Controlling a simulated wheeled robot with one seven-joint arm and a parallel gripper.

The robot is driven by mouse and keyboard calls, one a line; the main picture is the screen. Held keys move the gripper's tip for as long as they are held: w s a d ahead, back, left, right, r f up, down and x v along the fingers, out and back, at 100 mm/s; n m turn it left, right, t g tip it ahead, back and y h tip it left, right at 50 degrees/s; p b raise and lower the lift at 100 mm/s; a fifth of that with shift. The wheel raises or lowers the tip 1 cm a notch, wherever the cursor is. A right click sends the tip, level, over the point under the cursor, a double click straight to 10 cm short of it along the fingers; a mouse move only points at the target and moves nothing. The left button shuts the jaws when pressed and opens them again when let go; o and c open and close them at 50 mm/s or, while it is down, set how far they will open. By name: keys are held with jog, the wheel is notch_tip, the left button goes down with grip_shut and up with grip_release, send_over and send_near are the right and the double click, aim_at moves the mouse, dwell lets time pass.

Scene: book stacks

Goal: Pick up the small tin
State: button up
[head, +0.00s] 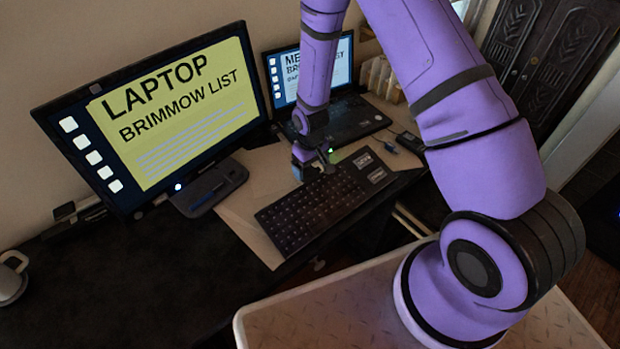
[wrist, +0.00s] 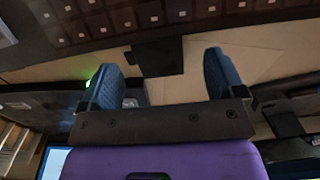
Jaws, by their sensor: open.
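My gripper (head: 313,163) is low over the desk, just behind the keyboard's far edge and in front of the laptop. In the wrist view its two blue-padded fingers (wrist: 163,76) are wide apart. A small dark, flat-sided thing (wrist: 158,57) shows between and beyond the fingers, close to the keyboard's edge. I cannot tell if it is the small tin. It does not appear to be touched by either finger. In the head view, my gripper and arm cover this spot, and I make out no tin for sure.
The black keyboard (head: 318,208) lies right in front of my gripper. The open laptop (head: 345,118) stands close behind. A large monitor (head: 160,115) is at left, with a dark stand (head: 208,188). A white mug (head: 12,272) sits at far left. The dark desk front (head: 150,285) is clear.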

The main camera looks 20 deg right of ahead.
aim_at(310, 174)
jog(key=shift+w+f, duration=0.2)
jog(key=shift+f, duration=0.95)
jog(key=shift+w+f, duration=0.2)
jog(key=shift+f, duration=0.95)
jog(key=c, duration=0.8)
